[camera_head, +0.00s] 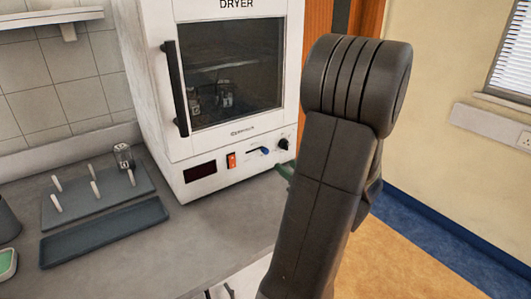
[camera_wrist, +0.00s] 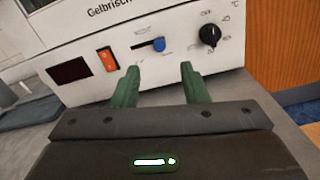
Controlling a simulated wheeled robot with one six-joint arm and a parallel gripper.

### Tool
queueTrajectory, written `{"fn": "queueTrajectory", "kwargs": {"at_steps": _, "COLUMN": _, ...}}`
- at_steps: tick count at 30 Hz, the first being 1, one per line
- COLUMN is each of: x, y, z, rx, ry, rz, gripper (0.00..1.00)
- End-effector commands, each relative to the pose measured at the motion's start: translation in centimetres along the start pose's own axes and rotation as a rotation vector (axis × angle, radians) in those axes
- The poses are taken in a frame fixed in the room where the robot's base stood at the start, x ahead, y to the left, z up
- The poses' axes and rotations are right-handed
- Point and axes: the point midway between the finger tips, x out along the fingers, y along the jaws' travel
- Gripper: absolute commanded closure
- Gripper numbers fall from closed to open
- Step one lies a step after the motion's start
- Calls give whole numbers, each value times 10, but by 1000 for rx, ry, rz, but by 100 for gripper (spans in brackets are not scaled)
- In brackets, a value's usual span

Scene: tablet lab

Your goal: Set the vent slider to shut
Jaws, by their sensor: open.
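The vent slider is a blue knob (camera_head: 265,150) on a short dark slot, low on the front panel of the white dryer (camera_head: 180,150). In the wrist view the blue slider knob (camera_wrist: 159,44) sits at the right end of its visible slot. The slot's end marks are too small to read. My gripper (camera_wrist: 157,72) has two green fingers, apart and empty, pointing at the panel just below the slider and not visibly touching it. In the head view my arm hides most of the gripper; only a bit of green (camera_head: 286,171) shows.
An orange switch (camera_wrist: 108,59) and a dark display (camera_wrist: 68,71) are left of the slider. A black dial (camera_wrist: 209,36) is to its right. The dryer door handle (camera_head: 175,88) juts out above. A peg rack (camera_head: 100,205) and a tray (camera_head: 105,232) lie on the grey counter at left.

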Motion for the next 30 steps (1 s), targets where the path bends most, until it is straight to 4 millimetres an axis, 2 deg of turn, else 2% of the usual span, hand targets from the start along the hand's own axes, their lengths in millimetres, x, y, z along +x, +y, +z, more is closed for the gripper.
{"fn": "queueTrajectory", "kwargs": {"at_steps": 9, "x": 62, "y": 1, "z": 0, "rx": 0, "ry": 2, "rz": 5, "gripper": 59}}
{"fn": "queueTrajectory", "kwargs": {"at_steps": 15, "x": 91, "y": 1, "z": 0, "rx": 1, "ry": 1, "rz": 2, "gripper": 59}}
{"fn": "queueTrajectory", "kwargs": {"at_steps": 21, "x": 102, "y": 0, "z": 0, "rx": 0, "ry": 0, "rz": 1, "gripper": 59}}
{"fn": "queueTrajectory", "kwargs": {"at_steps": 29, "x": 103, "y": 0, "z": 0, "rx": 0, "ry": 0, "rz": 0, "gripper": 59}}
{"fn": "queueTrajectory", "kwargs": {"at_steps": 30, "x": 103, "y": 0, "z": 0, "rx": 0, "ry": 0, "rz": 0, "gripper": 67}}
